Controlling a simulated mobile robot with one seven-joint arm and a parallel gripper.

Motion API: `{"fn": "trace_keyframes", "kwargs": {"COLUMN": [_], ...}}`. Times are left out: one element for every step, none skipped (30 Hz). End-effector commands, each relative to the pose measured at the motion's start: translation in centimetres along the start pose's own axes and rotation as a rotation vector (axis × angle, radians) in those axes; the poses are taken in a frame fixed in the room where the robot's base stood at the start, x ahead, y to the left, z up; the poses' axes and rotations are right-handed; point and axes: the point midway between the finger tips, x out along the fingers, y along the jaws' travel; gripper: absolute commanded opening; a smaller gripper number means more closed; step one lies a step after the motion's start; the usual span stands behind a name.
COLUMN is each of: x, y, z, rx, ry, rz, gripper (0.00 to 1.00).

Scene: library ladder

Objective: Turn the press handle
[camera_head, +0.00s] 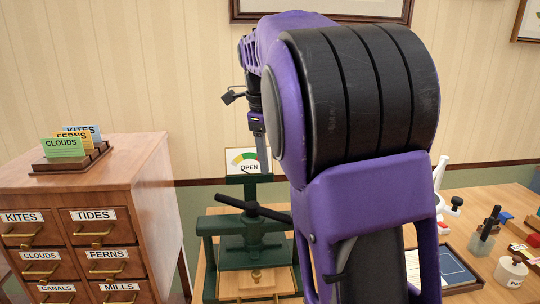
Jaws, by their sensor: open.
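The press (249,252) is a dark green iron frame on the wooden table, left of my arm. Its handle (268,211) is a dark bar lying across the top of the screw, tilted slightly down to the right. The bar's right end runs close to my arm's outline. A dial sign (248,167) reading OPEN stands upright behind the handle. My gripper (262,168) points down from the far end of my purple arm, above the handle in the picture. It is open and looks empty, mostly seen edge-on. I cannot tell how far it is from the bar.
A wooden drawer cabinet (85,195) with labelled drawers and a card rack (70,158) stands at the left. On the right, the table holds a dark blue panel (455,268), a cup with tools (483,243) and a labelled round pot (510,272). My arm hides the middle.

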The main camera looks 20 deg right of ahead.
Motion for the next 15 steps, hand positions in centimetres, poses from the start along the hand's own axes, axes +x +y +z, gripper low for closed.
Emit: {"fn": "trace_keyframes", "kwargs": {"x": [0.0,0.0,0.0,0.0,0.0,0.0,0.0,0.0,0.1,0.3,0.6,1.2,1.9,2.6,3.9], "y": [0.0,0.0,0.0,0.0,0.0,0.0,0.0,0.0,0.0,0.1,0.1,0.2,0.4,0.6,0.9], "z": [0.0,0.0,0.0,0.0,0.0,0.0,0.0,0.0,0.0,-0.1,-0.2,-0.5,-0.8,-1.1,-1.6], "rx": [0.0,0.0,0.0,0.0,0.0,0.0,0.0,0.0,0.0,0.0,-0.001,-0.004,-0.007,-0.011,-0.017], "ry": [0.0,0.0,0.0,0.0,0.0,0.0,0.0,0.0,0.0,0.0,-0.001,-0.002,-0.005,-0.009,-0.019], "rz": [0.0,0.0,0.0,0.0,0.0,0.0,0.0,0.0,0.003,0.008,0.017,0.037,0.058,0.085,0.129], "gripper": [0.6,0.6,0.6,0.6,0.6,0.6,0.6,0.61,0.61,0.61,0.61,0.61,0.61,0.61,0.61]}}
